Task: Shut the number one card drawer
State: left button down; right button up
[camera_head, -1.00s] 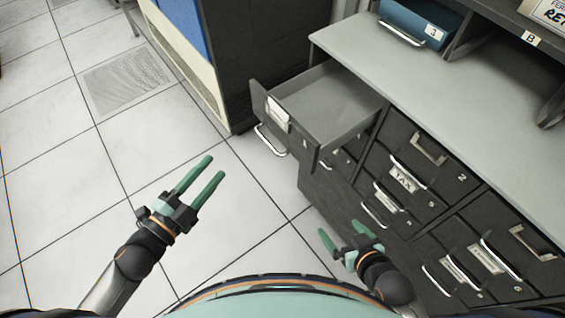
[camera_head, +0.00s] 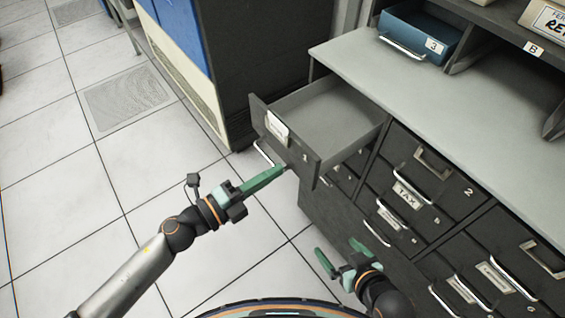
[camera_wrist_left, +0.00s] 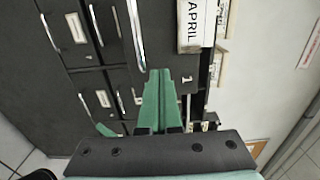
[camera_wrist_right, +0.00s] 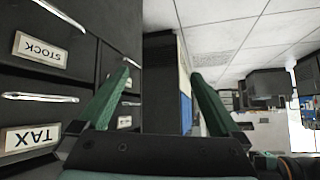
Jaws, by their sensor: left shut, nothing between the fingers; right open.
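The number one card drawer (camera_head: 300,150) is a dark grey drawer pulled out of the top left of the cabinet and empty inside. Its front carries a white label, a "1" and a silver handle. In the left wrist view its front (camera_wrist_left: 152,45) shows the handle and "1" close ahead. My left gripper (camera_head: 283,168) is shut and empty, its fingertips at the lower part of the drawer front; I cannot tell whether they touch. My right gripper (camera_head: 335,255) is open and empty, low in front of the cabinet; it also shows in the right wrist view (camera_wrist_right: 165,75).
The cabinet (camera_head: 350,215) has several other shut drawers with protruding handles, including number two (camera_head: 435,165). A blue tray marked 3 (camera_head: 425,30) stands on its grey top. A dark machine cabinet (camera_head: 265,60) stands behind the open drawer. Tiled floor at left is clear.

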aim_at(294, 160)
pick_arm(q)
jog(key=shift+x, duration=1.15)
jog(key=shift+w+d, duration=0.15)
jog(key=shift+d, duration=0.1)
jog(key=shift+w+d, duration=0.1)
pick_arm(e)
jog(key=shift+s+d+f, duration=0.2)
jog(key=shift+s+f, duration=0.1)
jog(key=shift+s, duration=0.25)
